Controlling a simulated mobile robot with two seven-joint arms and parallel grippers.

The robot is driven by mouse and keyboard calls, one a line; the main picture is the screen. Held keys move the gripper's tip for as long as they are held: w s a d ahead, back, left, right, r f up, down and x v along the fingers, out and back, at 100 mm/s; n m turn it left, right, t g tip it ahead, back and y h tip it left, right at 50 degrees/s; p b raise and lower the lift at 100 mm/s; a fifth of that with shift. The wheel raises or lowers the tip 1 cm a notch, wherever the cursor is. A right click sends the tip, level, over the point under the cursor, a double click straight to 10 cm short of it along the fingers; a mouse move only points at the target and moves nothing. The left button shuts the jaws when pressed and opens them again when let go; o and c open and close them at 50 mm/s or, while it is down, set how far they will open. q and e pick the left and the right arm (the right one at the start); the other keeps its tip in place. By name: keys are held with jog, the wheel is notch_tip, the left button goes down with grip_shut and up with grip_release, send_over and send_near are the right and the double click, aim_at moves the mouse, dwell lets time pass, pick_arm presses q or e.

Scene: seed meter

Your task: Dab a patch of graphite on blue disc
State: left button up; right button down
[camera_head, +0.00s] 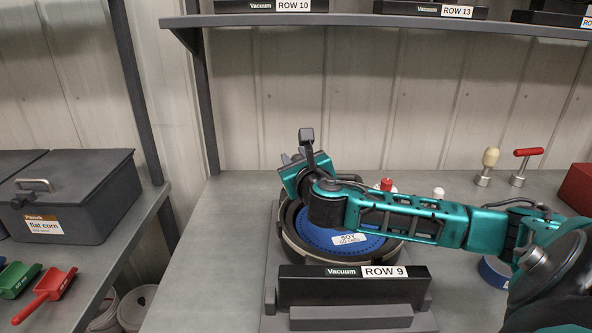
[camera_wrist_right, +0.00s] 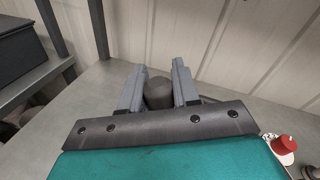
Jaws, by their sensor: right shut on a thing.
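The blue disc (camera_head: 372,243) lies in a round dark housing (camera_head: 290,240) on the table, with a white label reading SOY. My right arm crosses over it and hides much of its far side. My right gripper (camera_head: 296,160) is above the far left rim of the housing. In the right wrist view the gripper (camera_wrist_right: 158,90) is shut on a dark grey rounded piece (camera_wrist_right: 158,92). Its lower end is hidden, and I cannot tell whether it touches anything. No graphite patch shows on the visible part of the disc. My left gripper is not in view.
A black bar (camera_head: 325,286) labelled ROW 9 stands in front of the housing. A wooden-knobbed tool (camera_head: 488,165) and a red-handled tool (camera_head: 525,165) stand at the back right, near a red box (camera_head: 578,188). A shelf (camera_head: 400,20) runs overhead. The table's left side is clear.

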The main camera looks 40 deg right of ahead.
jog(key=shift+r, duration=0.5)
jog(key=shift+r, duration=0.1)
notch_tip(320, 180, up, 3)
jog(key=shift+f, duration=0.1)
dwell(0.4)
